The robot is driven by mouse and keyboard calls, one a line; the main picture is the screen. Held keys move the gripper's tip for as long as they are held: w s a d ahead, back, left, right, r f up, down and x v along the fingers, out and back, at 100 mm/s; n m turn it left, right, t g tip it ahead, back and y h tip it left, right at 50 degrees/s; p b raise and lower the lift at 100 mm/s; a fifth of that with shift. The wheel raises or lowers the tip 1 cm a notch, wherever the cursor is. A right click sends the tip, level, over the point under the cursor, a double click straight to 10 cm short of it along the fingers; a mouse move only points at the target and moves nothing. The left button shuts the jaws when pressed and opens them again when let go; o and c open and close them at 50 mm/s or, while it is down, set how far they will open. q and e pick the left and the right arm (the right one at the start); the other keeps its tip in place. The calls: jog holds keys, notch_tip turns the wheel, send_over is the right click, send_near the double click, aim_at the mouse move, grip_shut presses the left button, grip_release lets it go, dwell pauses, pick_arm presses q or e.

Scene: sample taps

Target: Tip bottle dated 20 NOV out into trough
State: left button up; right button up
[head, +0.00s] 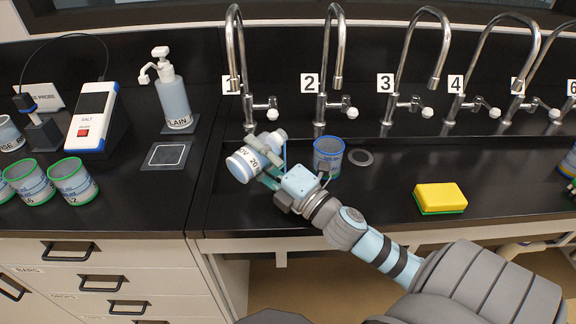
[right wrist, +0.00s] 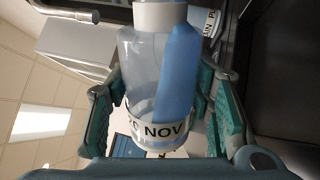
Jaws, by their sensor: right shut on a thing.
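The bottle dated 20 NOV (head: 247,162) is a clear plastic bottle with a white neck or cap and a white label band. It is held tilted, its white end pointing up and right in the head view. In the right wrist view the bottle (right wrist: 150,75) shows blue liquid lying along its right side. My right gripper (head: 268,172) is shut on the bottle's body, with teal pads on both sides. The black trough (head: 400,170) runs below the row of taps, and the bottle is over its left part. My left gripper is not in view.
A blue-rimmed cup (head: 328,155) stands just right of my right gripper, beside a grey ring (head: 360,157). A yellow sponge (head: 440,197) lies further right. Numbered taps (head: 330,60) rise behind. On the left are a soap dispenser (head: 172,95), a salt meter (head: 95,120) and green-rimmed cups (head: 73,182).

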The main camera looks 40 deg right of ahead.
jog(key=shift+f+m, duration=0.15)
jog(key=shift+m, duration=0.65)
dwell(0.4)
jog(key=shift+d+r+m+h+p, duration=0.2)
jog(key=shift+r+m+h+p, duration=0.25)
jog(key=shift+m, duration=0.55)
dwell(0.5)
jog(key=shift+d+f+m+h+b, duration=0.15)
jog(key=shift+m+h+b, duration=0.1)
jog(key=shift+m, duration=0.35)
jog(key=shift+d+r+m+h+b, duration=0.1)
jog(key=shift+m+h+b, duration=0.1)
jog(key=shift+m, duration=0.4)
dwell(0.3)
